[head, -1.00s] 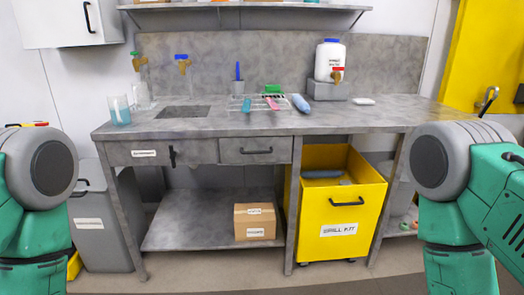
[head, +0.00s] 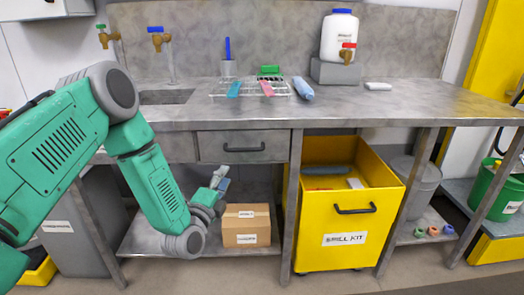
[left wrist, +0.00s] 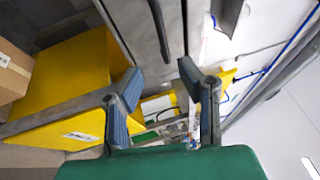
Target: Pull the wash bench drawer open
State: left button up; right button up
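The wash bench drawer (head: 214,141) is a grey front under the worktop in the head view, flush and shut. Its dark bar handle (head: 244,149) runs level across the front. My left gripper (head: 221,179) is below the handle and a little to its left, apart from it and empty. In the left wrist view the gripper (left wrist: 163,76) has its two blue-padded fingers spread. A dark bar, which looks like the drawer handle (left wrist: 158,28), lies beyond the fingertips. My right gripper is not in view.
A cardboard box (head: 246,232) sits on the lower shelf below the drawer. Bottles, a rack and taps are on or above the worktop (head: 420,105).

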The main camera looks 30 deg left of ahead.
aim_at(243, 150)
pick_arm(q)
jog(key=b+x, duration=0.2)
jog(key=x, duration=0.9)
jog(key=shift+w+a+b, duration=0.1)
jog(key=shift+w+b, duration=0.2)
jog(key=shift+w, duration=0.45)
jog(key=shift+w+r, duration=0.1)
jog(key=shift+w, duration=0.05)
jog(key=shift+d+r, duration=0.2)
jog(key=shift+d, duration=0.15)
jog(key=shift+a, duration=0.1)
grip_shut()
jog(key=shift+a+f, duration=0.1)
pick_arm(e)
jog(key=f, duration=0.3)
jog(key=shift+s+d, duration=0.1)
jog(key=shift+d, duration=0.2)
